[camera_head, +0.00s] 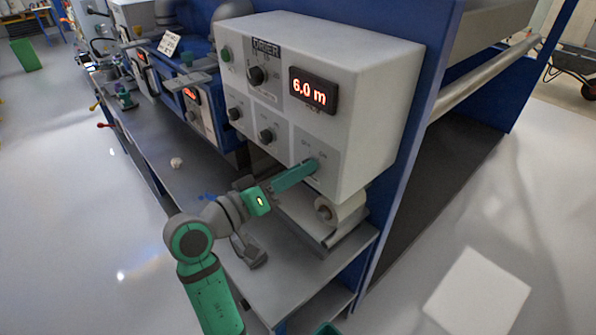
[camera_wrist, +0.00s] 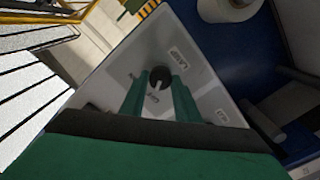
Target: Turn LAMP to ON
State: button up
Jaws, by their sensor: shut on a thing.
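A round black knob (camera_wrist: 159,74) sits on the pale panel of the white control box (camera_head: 385,75). A label that seems to read LAMP (camera_wrist: 179,57) is beside it in the wrist view. My gripper (camera_wrist: 160,84) has a green finger on each side of the knob and is shut on it. In the head view, my gripper (camera_head: 313,166) reaches the lower right of the box's front panel and hides the knob. Small lettering shows just above the fingertips there. A pale mark shows on the knob, but I cannot tell clearly which setting it points to.
A red display (camera_head: 313,90) reads 6.0 m. A green button (camera_head: 226,55), an upper knob (camera_head: 257,76) and two lower knobs (camera_head: 266,135) share the panel. A pale roll (camera_head: 347,208) is below the box. The grey bench (camera_head: 190,185) extends left.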

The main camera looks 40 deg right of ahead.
jog(key=m, duration=1.1)
jog(key=shift+s+m, duration=0.15)
jog(key=shift+m, duration=0.15)
dwell(0.5)
jog(key=o, duration=1)
jog(key=shift+o, duration=0.2)
jog(key=shift+a, duration=0.1)
